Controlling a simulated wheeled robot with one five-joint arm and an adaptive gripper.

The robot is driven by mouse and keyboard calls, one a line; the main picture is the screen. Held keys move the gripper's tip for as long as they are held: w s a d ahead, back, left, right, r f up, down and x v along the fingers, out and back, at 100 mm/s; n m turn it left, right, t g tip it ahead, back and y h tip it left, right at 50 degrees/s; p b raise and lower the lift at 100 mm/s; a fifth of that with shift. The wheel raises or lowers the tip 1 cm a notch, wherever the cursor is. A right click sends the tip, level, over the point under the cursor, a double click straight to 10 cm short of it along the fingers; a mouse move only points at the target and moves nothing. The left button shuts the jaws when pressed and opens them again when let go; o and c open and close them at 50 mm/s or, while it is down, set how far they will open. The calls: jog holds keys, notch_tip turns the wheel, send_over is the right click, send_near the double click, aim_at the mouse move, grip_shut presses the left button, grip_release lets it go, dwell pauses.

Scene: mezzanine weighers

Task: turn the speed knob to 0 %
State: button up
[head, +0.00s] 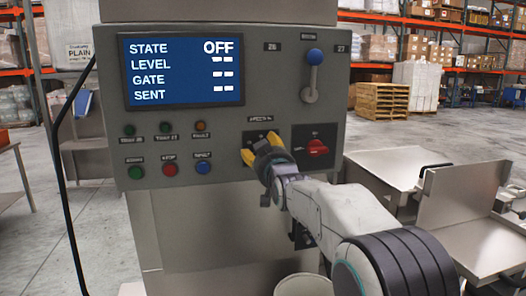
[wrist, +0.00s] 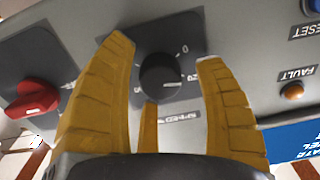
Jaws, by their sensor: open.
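The speed knob (wrist: 160,73) is a round black dial on a dark square plate, seen in the wrist view between my fingers. Its white pointer line points right, towards a number mark that I cannot read surely; the 0 mark stands at its upper right. In the head view my gripper hides the knob, and the plate (head: 262,134) shows around it. My gripper (head: 262,150) is at the panel with its yellow fingers open. In the wrist view the gripper (wrist: 164,55) has its fingers on both sides of the knob, with visible gaps.
A red rotary switch (head: 317,148) sits right of the speed plate, and a blue-tipped lever (head: 313,75) above it. Lamps and buttons (head: 168,150) lie to the left, below the screen (head: 181,72), which reads STATE OFF. Metal trays (head: 465,215) stand at the right.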

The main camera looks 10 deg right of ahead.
jog(key=shift+o, duration=0.2)
jog(key=c, duration=1.3)
